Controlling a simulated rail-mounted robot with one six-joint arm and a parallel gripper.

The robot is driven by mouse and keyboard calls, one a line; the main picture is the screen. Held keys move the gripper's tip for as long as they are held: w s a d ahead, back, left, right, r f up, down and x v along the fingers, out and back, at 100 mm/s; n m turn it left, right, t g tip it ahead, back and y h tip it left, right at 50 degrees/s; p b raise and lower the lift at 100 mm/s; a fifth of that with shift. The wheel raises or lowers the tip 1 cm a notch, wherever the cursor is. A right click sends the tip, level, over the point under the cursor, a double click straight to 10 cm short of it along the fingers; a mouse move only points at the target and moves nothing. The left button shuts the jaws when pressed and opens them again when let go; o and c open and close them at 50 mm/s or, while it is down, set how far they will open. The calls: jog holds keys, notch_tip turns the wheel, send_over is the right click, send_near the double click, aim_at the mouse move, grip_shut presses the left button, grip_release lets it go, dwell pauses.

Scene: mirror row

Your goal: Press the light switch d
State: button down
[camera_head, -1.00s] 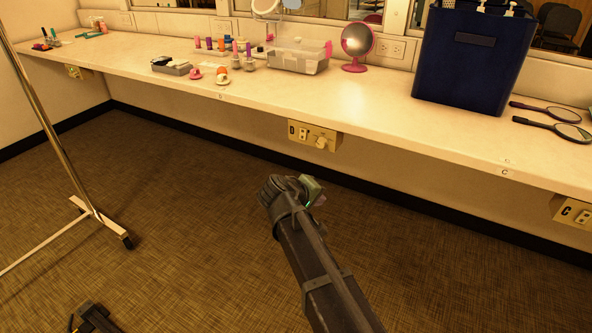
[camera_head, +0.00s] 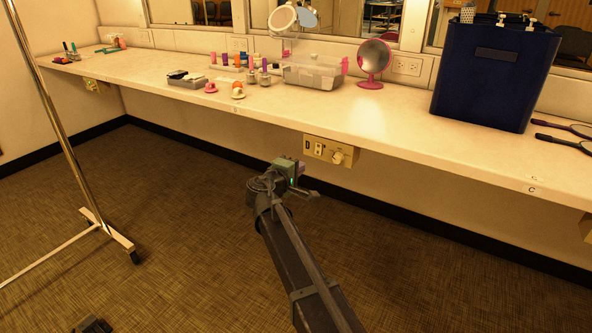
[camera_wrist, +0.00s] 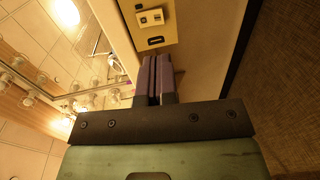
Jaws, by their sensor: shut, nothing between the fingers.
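In the wrist view the purple fingers (camera_wrist: 154,62) are shut together and empty, pointing toward the panel (camera_wrist: 157,27). Its dark tag and a white control (camera_wrist: 150,18) show beyond the fingertips.
The long counter (camera_head: 400,130) overhangs the panel. A blue bin (camera_head: 490,85), pink mirror (camera_head: 374,60) and clear box (camera_head: 312,75) stand on it. Another panel (camera_head: 92,86) is far left. A metal rack (camera_head: 62,120) stands left.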

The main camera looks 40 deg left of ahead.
aim_at(318, 155)
jog(key=b+x, duration=0.1)
jog(key=x, duration=0.9)
jog(key=shift+w, duration=0.2)
jog(key=shift+s+d+f, duration=0.15)
jog(key=shift+s+f, duration=0.05)
jog(key=shift+s, duration=0.25)
jog(key=f+b+v, duration=0.1)
jog(key=f+v, duration=0.2)
jog(key=v, duration=1)
jog(key=shift+b, duration=0.4)
jog(key=shift+s, duration=0.15)
